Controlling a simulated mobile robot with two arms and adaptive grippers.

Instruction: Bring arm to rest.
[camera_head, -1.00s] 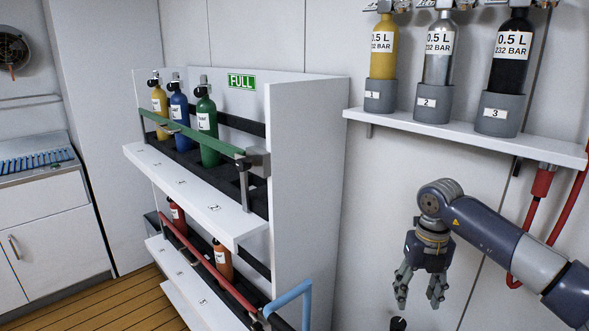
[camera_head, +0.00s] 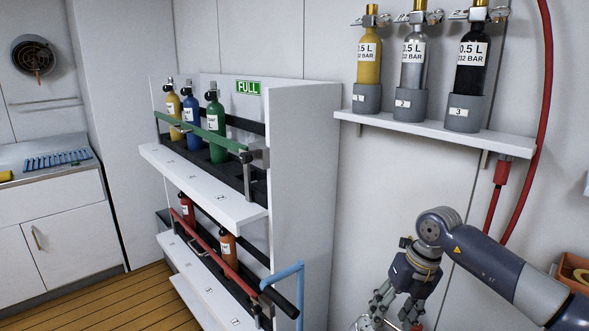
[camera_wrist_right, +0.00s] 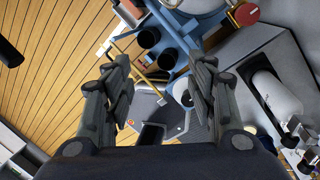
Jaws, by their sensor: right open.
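My right arm comes in from the lower right in the head view. My right gripper (camera_head: 392,308) points down, low in front of the white wall and to the right of the rack. It is open, and in the right wrist view its two fingers (camera_wrist_right: 158,95) stand apart with nothing held between them. Beyond the fingers, that view shows a blue frame with dark round holders (camera_wrist_right: 147,38) and the wooden floor. In the head view, something metallic with a red part sits by the fingertips at the lower edge; I cannot tell whether they touch. My left gripper is not in view.
The white rack (camera_head: 305,150) with a FULL sign (camera_head: 248,88) holds yellow, blue and green cylinders (camera_head: 217,130) above and red-orange ones (camera_head: 229,246) below. A wall shelf (camera_head: 430,131) bears three cylinders in numbered cups. A blue rail (camera_head: 284,271) stands left of my gripper. Wooden floor lies lower left.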

